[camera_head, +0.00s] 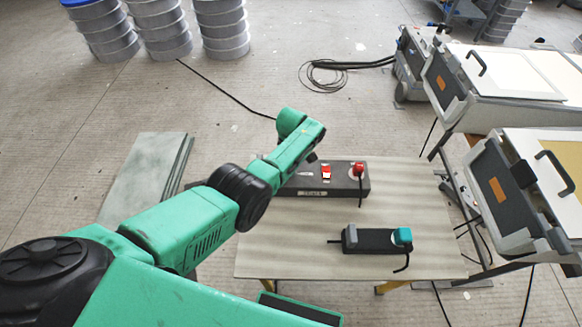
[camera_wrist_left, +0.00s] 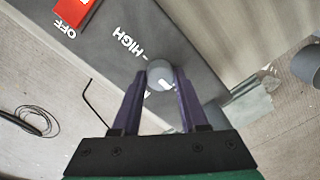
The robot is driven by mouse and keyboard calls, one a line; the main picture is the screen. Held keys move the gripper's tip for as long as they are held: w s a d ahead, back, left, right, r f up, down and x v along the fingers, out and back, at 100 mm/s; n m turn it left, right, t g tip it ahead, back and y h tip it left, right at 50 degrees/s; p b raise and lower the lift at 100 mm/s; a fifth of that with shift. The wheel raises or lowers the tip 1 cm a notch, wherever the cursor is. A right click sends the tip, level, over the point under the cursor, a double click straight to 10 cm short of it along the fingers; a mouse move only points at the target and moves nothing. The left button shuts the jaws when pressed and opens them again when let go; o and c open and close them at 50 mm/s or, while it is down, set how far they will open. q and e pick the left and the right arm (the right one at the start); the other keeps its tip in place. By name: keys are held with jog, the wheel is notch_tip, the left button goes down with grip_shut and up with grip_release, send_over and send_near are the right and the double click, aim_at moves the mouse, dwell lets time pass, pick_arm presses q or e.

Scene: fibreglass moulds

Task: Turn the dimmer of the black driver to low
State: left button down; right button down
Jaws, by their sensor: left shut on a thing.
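The black driver (camera_head: 345,178) is a long dark box at the back of the table, its left part hidden behind my left arm. In the left wrist view its dark face (camera_wrist_left: 165,30) shows a red switch (camera_wrist_left: 74,10), the word OFF and the word HIGH. The dimmer (camera_wrist_left: 157,72) is a round grey knob with a white pointer mark. The mark sits on the lower right of the knob, on the side away from HIGH. My left gripper (camera_wrist_left: 158,92) is shut on the dimmer, one purple finger on each side. My right gripper is out of view.
A second black box (camera_head: 375,241) with a grey piece and a teal plug lies nearer on the table (camera_head: 290,250). The driver carries a red plug (camera_head: 358,169) at its right end. Moulding machines (camera_head: 490,75) stand at right. Stacked drums (camera_head: 155,30) stand far back left.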

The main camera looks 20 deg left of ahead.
pick_arm(q)
jog(key=shift+w+r, duration=0.1)
jog(key=shift+c, duration=2.2)
grip_release()
jog(key=shift+r, duration=0.35)
notch_tip(320, 180, up, 5)
jog(key=p, duration=0.3)
jog(key=shift+r, duration=0.1)
notch_tip(320, 180, up, 9)
jog(key=shift+s+f, duration=0.2)
jog(key=shift+f, duration=0.05)
